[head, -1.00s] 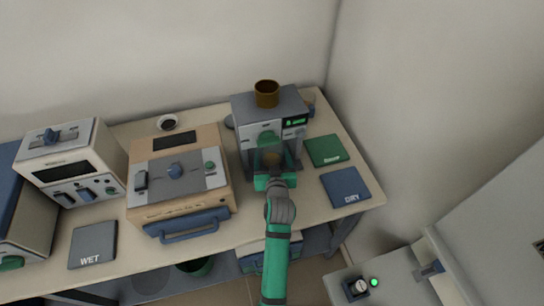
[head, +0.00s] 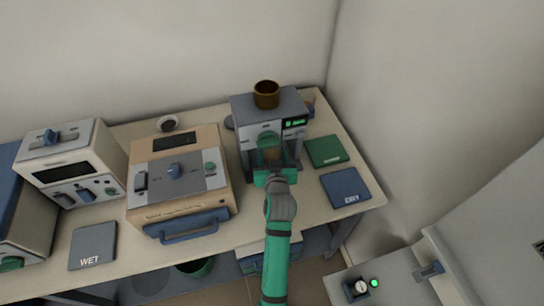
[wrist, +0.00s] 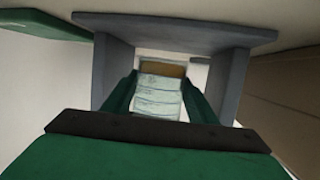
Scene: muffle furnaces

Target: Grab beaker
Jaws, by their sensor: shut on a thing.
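The beaker (wrist: 158,97) is a pale, see-through vessel with line markings, between my two green fingers in the wrist view. In the head view the beaker (head: 270,154) is small and partly hidden inside the front bay of a grey machine (head: 243,110). My gripper (head: 270,164) reaches into that bay from the front. In the wrist view my gripper (wrist: 160,94) is shut on the beaker, one finger on each side. The beaker's base and any gap beneath it are hidden.
Grey bay walls (wrist: 230,85) stand close on both sides of my fingers. A brown cup (head: 266,95) tops the machine. Green (head: 324,151) and blue (head: 346,188) mats lie to its right. A beige furnace (head: 178,180) stands left, near a grey WET mat (head: 93,245).

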